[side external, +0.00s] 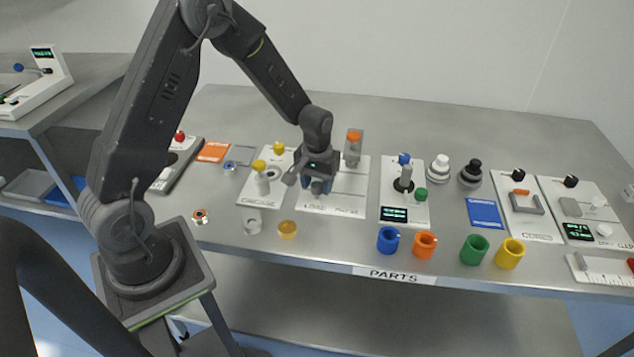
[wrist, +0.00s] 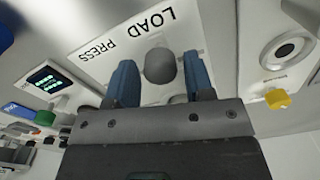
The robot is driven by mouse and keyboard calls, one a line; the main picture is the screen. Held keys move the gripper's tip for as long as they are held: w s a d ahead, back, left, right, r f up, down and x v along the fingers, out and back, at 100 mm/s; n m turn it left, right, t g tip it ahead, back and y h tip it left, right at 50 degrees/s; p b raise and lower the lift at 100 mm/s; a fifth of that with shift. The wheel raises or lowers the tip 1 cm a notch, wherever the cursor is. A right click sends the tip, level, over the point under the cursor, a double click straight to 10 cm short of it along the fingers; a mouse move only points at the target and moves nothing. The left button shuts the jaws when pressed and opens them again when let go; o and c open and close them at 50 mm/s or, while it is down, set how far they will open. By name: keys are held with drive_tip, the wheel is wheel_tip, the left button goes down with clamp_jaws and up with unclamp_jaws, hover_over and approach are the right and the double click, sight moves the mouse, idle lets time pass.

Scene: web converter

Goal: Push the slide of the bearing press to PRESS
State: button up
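The bearing press is a white panel (side external: 350,188) at the middle of the bench, with an orange-topped grey post (side external: 353,148) at its back. Its slide shows in the wrist view as a round grey knob (wrist: 160,66), nearer the LOAD lettering (wrist: 151,22) than the PRESS lettering (wrist: 97,50). My gripper (side external: 318,187) is low over the left part of this panel and hides the knob in the side view. In the wrist view its two blue fingers (wrist: 160,78) stand on either side of the knob, with a gap visible on each side.
A panel with yellow-topped parts (side external: 262,180) stands close left of the press. A panel with a blue-topped lever (side external: 405,175) stands to the right. Several coloured cups (side external: 425,244) line the front edge. The press panel's right part is clear.

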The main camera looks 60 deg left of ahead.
clamp_jaws()
drive_tip(key=shift+w+d, duration=1.45)
drive_tip(key=shift+o, duration=1.2)
unclamp_jaws()
wheel_tip(320, 180, up, 14)
